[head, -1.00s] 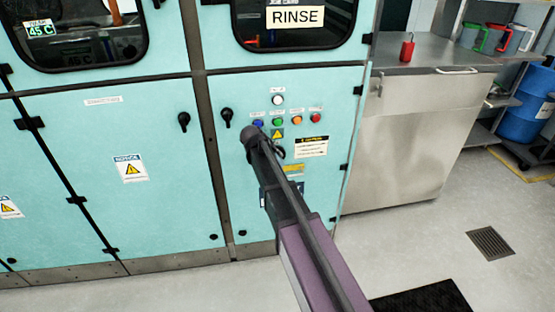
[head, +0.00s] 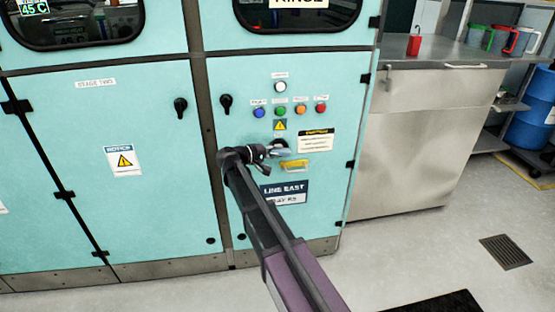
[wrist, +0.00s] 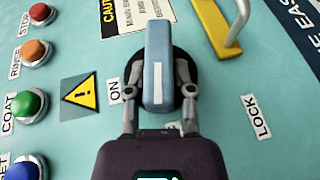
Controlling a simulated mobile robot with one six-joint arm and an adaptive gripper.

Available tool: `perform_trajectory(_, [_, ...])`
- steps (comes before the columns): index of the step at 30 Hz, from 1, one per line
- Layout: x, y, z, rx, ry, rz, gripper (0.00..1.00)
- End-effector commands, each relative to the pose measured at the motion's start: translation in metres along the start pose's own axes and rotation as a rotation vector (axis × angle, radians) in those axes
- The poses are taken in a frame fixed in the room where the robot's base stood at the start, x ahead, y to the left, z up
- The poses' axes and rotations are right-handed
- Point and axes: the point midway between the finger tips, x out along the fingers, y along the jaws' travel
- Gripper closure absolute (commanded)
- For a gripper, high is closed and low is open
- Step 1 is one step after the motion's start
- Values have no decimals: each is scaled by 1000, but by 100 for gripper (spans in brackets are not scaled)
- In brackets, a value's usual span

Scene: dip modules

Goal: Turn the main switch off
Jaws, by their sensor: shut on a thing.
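The main switch has a blue-grey handle (wrist: 160,65) with a white stripe, on a round black base (wrist: 183,72). In the wrist view the handle stands upright, its striped end towards me, between the ON label (wrist: 114,91) on the left and the LOCK label (wrist: 257,117) on the right. Another label below the base is mostly hidden. My gripper (wrist: 160,92) is shut on the handle, one finger on each side. In the head view my gripper (head: 268,152) reaches the switch handle (head: 281,152) from the left, below the buttons, and the handle lies roughly level.
Blue (head: 259,113), green (head: 279,112), orange (head: 300,109) and red (head: 321,107) buttons sit above the switch. A yellow bracket (wrist: 222,28) stands out close beside it. A black door handle (head: 226,102) is up left. A steel counter (head: 415,135) stands right.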

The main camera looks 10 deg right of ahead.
Motion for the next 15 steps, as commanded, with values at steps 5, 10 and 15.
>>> perform_trajectory(5, [1,-8,1,-41,0,96,100])
perform_trajectory(10, [1,-6,0,-68,0,162,100])
perform_trajectory(15, [1,-4,0,-83,0,199,100])
